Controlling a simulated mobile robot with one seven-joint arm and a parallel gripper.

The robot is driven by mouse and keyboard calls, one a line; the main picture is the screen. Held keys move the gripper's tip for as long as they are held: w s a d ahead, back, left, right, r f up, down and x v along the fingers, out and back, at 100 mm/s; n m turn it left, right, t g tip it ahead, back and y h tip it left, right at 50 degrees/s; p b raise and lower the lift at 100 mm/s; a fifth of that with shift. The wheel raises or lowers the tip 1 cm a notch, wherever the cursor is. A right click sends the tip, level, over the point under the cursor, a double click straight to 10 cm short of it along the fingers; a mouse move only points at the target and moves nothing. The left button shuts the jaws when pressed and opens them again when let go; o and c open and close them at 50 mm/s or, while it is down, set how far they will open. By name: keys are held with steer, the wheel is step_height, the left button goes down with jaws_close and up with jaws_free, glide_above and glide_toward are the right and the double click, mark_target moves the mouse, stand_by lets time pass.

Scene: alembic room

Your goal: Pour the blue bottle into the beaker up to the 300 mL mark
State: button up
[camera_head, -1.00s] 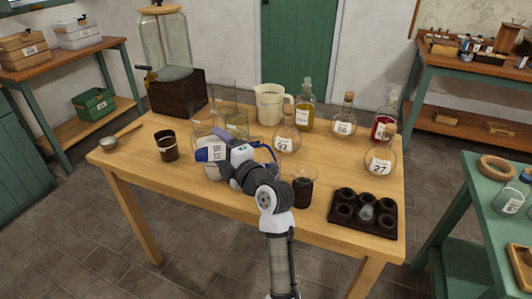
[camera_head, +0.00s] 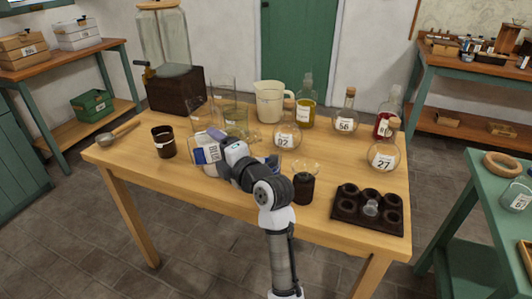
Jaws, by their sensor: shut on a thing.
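My gripper (camera_head: 222,153) is shut on the bottle labelled BLUE (camera_head: 203,156) over the front middle of the table. The label's lettering runs sideways, so the bottle looks tilted; its mouth and liquid level are not clear. Clear glass vessels stand just behind it: a tall one (camera_head: 200,112) and another (camera_head: 227,93) further back, with a yellowish-green one (camera_head: 235,119) among them. I cannot tell which is the task's beaker, and no 300 mL mark can be read. No stream of liquid can be made out.
The wooden table (camera_head: 130,163) also holds a dark cup (camera_head: 164,142), a cream jug (camera_head: 270,102), a round flask (camera_head: 287,137), flask 27 (camera_head: 384,156), a dark jar (camera_head: 303,189) and a dark holder (camera_head: 367,213). The front left of the table is clear.

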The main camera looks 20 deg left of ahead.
step_height(320, 180, down, 2)
steer(key=n+b, duration=0.1)
steer(key=b, duration=0.1)
steer(key=n+b, duration=0.1)
steer(key=b, duration=0.1)
steer(key=shift+d+f+h, duration=0.1)
steer(key=shift+f+h, duration=0.15)
steer(key=shift+h, duration=0.15)
steer(key=shift+f+b, duration=0.15)
steer(key=shift+b, duration=0.45)
steer(key=shift+f+n, duration=0.1)
steer(key=shift+n, duration=0.2)
